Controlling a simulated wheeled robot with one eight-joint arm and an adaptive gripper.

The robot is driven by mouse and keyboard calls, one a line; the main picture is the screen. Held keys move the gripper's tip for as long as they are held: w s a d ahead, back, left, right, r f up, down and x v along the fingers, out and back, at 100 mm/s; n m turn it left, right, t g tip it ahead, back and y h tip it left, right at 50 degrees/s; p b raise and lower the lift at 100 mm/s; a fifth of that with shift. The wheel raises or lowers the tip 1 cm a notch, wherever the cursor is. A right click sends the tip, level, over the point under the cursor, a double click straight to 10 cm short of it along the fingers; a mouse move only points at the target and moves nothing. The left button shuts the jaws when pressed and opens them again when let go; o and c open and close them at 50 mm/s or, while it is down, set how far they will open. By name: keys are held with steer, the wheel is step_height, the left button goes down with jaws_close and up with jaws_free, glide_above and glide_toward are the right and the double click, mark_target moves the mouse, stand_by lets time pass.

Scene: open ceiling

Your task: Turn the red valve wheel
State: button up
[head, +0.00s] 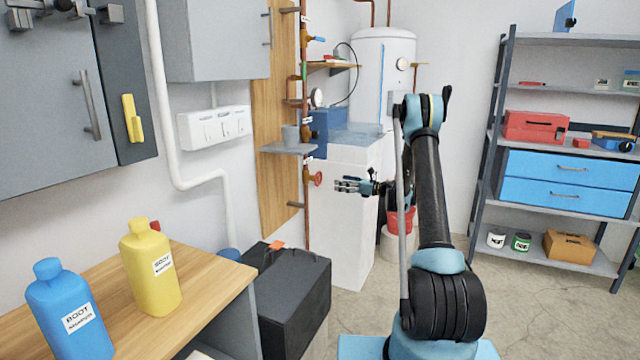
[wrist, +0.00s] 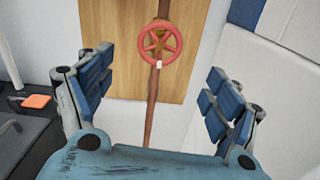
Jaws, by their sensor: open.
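The red valve wheel (head: 317,179) sits on a vertical copper pipe in front of a wooden board in the head view. In the wrist view the red wheel (wrist: 159,44) shows face-on, with spokes and a small white tag at its lower rim. My gripper (head: 347,186) is to the right of the wheel in the head view, with a gap between them. In the wrist view my gripper (wrist: 159,88) is open and empty, its fingers spread to either side, with the wheel ahead and between them, above the middle of the picture.
A white cabinet (head: 345,220) stands right beside the pipe, behind my gripper. A black box (head: 285,300) with an orange item on top stands below. A small grey shelf (head: 287,149) with a cup is above the wheel. Wooden counter (head: 205,285) with bottles at left.

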mark_target(320, 179)
steer(key=x, duration=1.1)
steer(key=shift+a, duration=0.4)
steer(key=c, duration=1.1)
